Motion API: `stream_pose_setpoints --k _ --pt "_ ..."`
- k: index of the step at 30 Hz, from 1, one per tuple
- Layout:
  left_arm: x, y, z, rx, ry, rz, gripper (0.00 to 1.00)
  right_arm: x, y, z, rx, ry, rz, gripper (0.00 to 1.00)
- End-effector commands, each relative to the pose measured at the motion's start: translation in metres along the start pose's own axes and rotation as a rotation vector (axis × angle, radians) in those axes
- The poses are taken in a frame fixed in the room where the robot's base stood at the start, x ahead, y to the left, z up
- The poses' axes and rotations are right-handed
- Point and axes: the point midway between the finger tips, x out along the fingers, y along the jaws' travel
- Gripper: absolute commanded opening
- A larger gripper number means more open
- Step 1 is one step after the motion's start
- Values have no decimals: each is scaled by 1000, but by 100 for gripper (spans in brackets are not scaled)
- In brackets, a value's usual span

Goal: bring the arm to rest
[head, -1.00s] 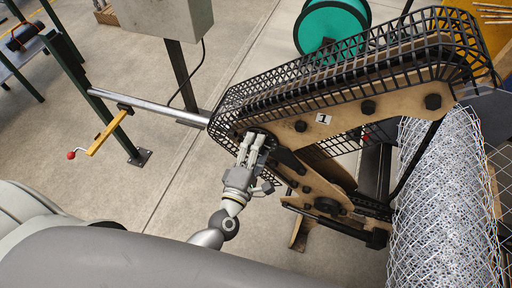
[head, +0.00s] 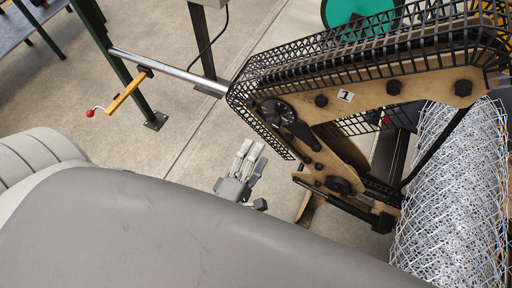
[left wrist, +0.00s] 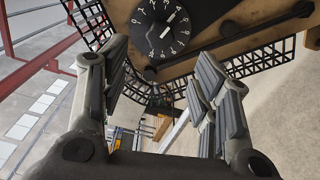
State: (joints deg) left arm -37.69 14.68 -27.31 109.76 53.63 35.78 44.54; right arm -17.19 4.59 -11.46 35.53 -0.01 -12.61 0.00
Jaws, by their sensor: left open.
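My left gripper (head: 249,150) is open and empty in the head view, in the air to the left of the weaving machine's lower frame. A grey part of my own body hides most of the arm behind it. In the left wrist view its fingers (left wrist: 165,95) are spread wide with nothing between them. A black dial with white numbers and a pointer (left wrist: 162,27) is beyond the fingertips, apart from them. In the head view the dial (head: 278,110) sits at the left end of the machine's wooden side plate. My right gripper is not in view.
The machine's black mesh guard (head: 330,55) runs close above the gripper. A roll of chain-link mesh (head: 455,185) stands at the right. A steel bar (head: 170,68) and a yellow crank with a red knob (head: 125,95) are at the left. Open concrete floor (head: 185,135) is left of the gripper.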

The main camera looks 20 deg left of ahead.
Motion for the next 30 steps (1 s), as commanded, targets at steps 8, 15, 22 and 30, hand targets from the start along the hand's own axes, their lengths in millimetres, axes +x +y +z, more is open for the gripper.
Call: stream_pose_setpoints --k 8,15,22,30 --pt "0 0 0 0 0 0 56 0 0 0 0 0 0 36" --pt "1 -17 0 66 -20 -28 56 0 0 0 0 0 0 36" --pt "-7 -139 -12 513 -181 -250 56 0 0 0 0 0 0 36" --pt "-76 -308 -69 1075 -507 -643 56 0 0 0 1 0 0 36"
